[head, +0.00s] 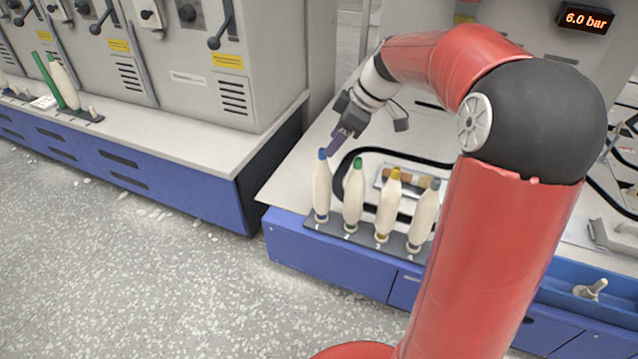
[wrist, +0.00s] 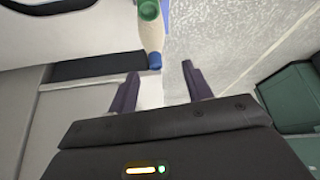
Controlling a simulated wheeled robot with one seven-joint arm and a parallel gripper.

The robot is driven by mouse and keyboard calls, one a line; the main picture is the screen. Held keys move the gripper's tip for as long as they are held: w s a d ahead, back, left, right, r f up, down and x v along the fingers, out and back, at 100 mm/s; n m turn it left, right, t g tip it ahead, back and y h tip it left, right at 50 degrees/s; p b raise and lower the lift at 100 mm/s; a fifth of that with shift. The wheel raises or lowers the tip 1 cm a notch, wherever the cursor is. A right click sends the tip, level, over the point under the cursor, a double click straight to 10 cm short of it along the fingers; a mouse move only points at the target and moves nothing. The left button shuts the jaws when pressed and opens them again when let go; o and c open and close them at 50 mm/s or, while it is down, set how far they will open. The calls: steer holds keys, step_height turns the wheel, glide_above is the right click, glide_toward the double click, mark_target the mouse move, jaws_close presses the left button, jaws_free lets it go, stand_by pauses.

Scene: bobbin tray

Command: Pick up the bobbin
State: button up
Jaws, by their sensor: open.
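Several cream bobbins stand upright in a row on a dark tray (head: 334,231) in the head view. From left to right they are a blue-topped bobbin (head: 322,190), a green-topped one (head: 354,197), a yellow-topped one (head: 388,208) and a grey-blue-topped one (head: 423,218). My gripper (head: 332,147) is open and empty, close to the blue top. In the wrist view, the blue tip (wrist: 155,62) shows just beyond the gap between my open fingers (wrist: 162,78), with a green cap (wrist: 149,10) farther up. Contact with the blue tip cannot be told.
A pale bench with a blue front (head: 330,263) carries the tray. Behind the row lies a small tray of brownish pieces (head: 400,184). A blue bin (head: 570,290) holding a pale part is at right. Grey machines with levers (head: 190,60) stand at left.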

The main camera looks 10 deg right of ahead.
mark_target(322, 175)
steer(key=x, duration=0.2)
steer(key=b+x, duration=0.1)
steer(key=x, duration=0.5)
steer(key=shift+w, duration=0.45)
jaws_close()
